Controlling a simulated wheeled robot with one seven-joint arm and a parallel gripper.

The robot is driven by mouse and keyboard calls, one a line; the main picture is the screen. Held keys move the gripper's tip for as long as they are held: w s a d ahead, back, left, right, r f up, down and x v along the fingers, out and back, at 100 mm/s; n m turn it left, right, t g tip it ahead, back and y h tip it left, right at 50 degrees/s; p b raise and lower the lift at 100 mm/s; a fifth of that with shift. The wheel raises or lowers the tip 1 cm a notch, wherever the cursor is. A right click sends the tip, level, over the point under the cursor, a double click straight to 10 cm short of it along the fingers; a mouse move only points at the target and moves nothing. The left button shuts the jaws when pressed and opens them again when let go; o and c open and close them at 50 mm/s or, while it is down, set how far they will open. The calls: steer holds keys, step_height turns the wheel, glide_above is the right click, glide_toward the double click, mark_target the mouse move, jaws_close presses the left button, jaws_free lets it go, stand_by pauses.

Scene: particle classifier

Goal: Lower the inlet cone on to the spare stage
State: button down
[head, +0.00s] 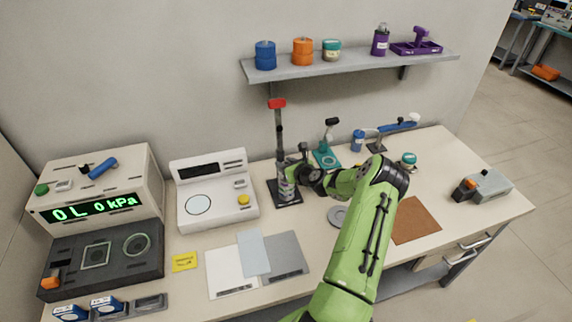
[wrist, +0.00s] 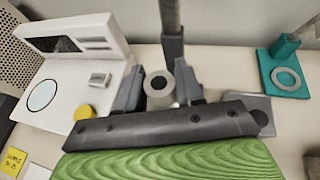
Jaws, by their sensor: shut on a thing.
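My gripper (head: 291,170) is at the black post stand, by the upper part of a grey cylindrical stack (head: 287,188) on the stand's base (head: 296,199). In the wrist view my gripper (wrist: 158,88) is shut on a round grey part with a dark central hole, which I take for the inlet cone (wrist: 157,79). The post (wrist: 170,18) rises just behind it. The spare stage cannot be picked out for certain; it may be in the stack below the cone. Whether the cone touches the stack cannot be told.
A white instrument (head: 215,205) stands left of the stand and a teal stand (head: 327,155) right of it. A grey disc (head: 337,216) lies beside my arm. A brown mat (head: 415,222) is to the right. A shelf (head: 350,66) hangs above.

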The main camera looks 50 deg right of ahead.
steer(key=shift+f, duration=0.3)
steer(key=c, duration=0.6)
jaws_free()
steer(key=v, duration=1.5)
steer(key=shift+s+a, duration=0.1)
steer(key=shift+s, duration=0.25)
